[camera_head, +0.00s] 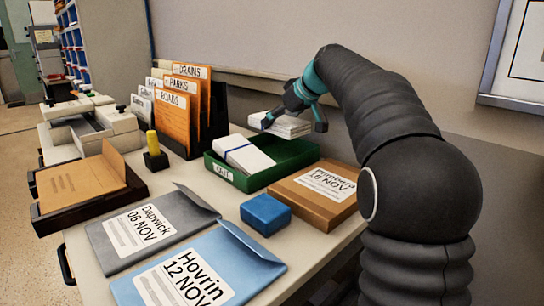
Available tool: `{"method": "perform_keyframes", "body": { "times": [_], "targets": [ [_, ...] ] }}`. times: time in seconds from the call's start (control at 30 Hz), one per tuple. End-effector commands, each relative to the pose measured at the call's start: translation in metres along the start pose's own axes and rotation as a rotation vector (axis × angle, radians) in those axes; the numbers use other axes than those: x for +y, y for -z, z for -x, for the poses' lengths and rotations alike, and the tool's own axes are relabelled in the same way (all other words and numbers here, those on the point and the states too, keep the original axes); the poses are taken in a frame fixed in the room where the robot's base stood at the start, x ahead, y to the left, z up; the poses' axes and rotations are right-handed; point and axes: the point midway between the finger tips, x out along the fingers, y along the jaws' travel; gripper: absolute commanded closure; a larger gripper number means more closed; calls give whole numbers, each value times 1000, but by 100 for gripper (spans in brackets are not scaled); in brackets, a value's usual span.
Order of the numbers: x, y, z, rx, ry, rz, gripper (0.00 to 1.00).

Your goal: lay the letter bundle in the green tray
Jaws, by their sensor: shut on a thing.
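My gripper (294,120) is shut on a white letter bundle (284,128). The bundle appears as a stack of white envelopes, held roughly level above the back right part of the green tray (285,170). Its exact height over the tray is hard to tell. Another white bundle with a dark band (246,154) lies in the left part of the tray. The tray's right part looks empty, though its far side is partly hidden. A white label is on the tray's front left wall.
A brown parcel (315,192) lies right of the tray, with a blue block (265,214) in front. Grey (150,228) and blue (198,272) folders lie at the front. Orange files (175,108) in a black rack stand behind left, beside a yellow-handled stamp (154,150).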

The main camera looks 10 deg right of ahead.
Motion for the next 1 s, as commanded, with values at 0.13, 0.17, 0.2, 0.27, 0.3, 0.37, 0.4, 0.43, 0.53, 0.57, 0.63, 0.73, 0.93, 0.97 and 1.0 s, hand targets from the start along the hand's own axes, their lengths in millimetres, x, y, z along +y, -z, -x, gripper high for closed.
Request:
{"method": "perform_keyframes", "body": {
  "times": [0.13, 0.17, 0.2, 0.27, 0.3, 0.37, 0.4, 0.43, 0.53, 0.57, 0.63, 0.73, 0.93, 0.97, 1.0],
  "targets": [
    [0, -20, -19, 0, -1, -3, 56],
    [0, -23, -22, -1, -1, -4, 56],
    [0, -26, -24, -1, -1, -3, 56],
    [0, -29, -27, 0, -2, -2, 56],
    [0, -30, -29, 0, -2, -2, 56],
    [0, -32, -31, 0, -2, -2, 56],
    [0, -34, -33, 0, -2, -3, 56],
    [0, -37, -35, 0, -1, -3, 56],
    [0, -46, -45, 0, -1, -4, 56],
    [0, -50, -48, -1, -1, -4, 56],
    [0, -55, -53, 0, -2, -4, 56],
    [0, -57, -55, 0, -3, -2, 56],
    [0, -57, -55, 0, -3, -2, 56],
    [0, -58, -56, 0, -3, -2, 56],
    [0, -59, -57, 0, -2, -2, 56]
  ]
}}
